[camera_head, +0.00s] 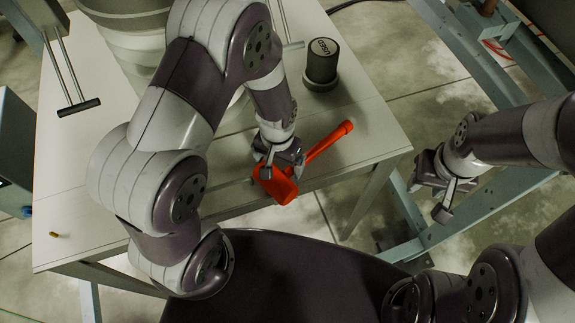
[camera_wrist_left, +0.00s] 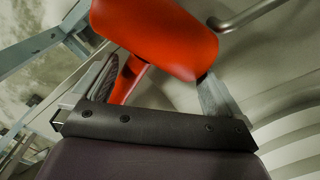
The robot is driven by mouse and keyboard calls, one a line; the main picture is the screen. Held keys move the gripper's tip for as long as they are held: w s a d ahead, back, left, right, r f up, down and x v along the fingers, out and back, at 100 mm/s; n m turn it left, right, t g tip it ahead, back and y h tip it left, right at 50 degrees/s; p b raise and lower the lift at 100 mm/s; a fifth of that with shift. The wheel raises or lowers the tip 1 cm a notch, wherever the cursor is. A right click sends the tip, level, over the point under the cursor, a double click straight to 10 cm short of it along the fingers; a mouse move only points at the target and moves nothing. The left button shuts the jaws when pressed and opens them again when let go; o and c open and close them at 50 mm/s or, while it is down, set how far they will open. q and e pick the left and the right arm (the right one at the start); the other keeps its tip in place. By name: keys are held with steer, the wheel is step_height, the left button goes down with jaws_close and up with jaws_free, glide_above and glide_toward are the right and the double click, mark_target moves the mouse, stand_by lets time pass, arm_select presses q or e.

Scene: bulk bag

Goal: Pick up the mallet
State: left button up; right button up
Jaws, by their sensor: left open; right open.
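The orange-red mallet (camera_head: 275,186) lies on the table near its front edge, its handle (camera_head: 330,140) pointing up and to the right. My left gripper (camera_head: 278,166) is open at the mallet, close to where head and handle meet. In the left wrist view the mallet head (camera_wrist_left: 155,38) spans the space beyond the left gripper's fingers (camera_wrist_left: 155,90), and the handle (camera_wrist_left: 128,80) shows between them, nearer the left finger. Contact cannot be told. My right gripper (camera_head: 441,190) is open and empty, to the right of the table.
A dark cylinder marked USED (camera_head: 321,62) stands on the white table (camera_head: 75,190) behind the mallet. A blue-grey metal frame (camera_head: 465,50) stands to the right.

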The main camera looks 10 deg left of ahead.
arm_select(q)
steer(key=shift+f, duration=0.65)
steer(key=shift+s+f, duration=0.1)
steer(key=shift+f, duration=0.25)
steer(key=shift+s, duration=0.35)
steer(key=shift+w, duration=0.15)
steer(key=c, duration=1.7)
arm_select(e)
steer(key=shift+s+r, duration=0.4)
steer(key=shift+r, duration=0.15)
arm_select(q)
steer(key=shift+w, duration=0.1)
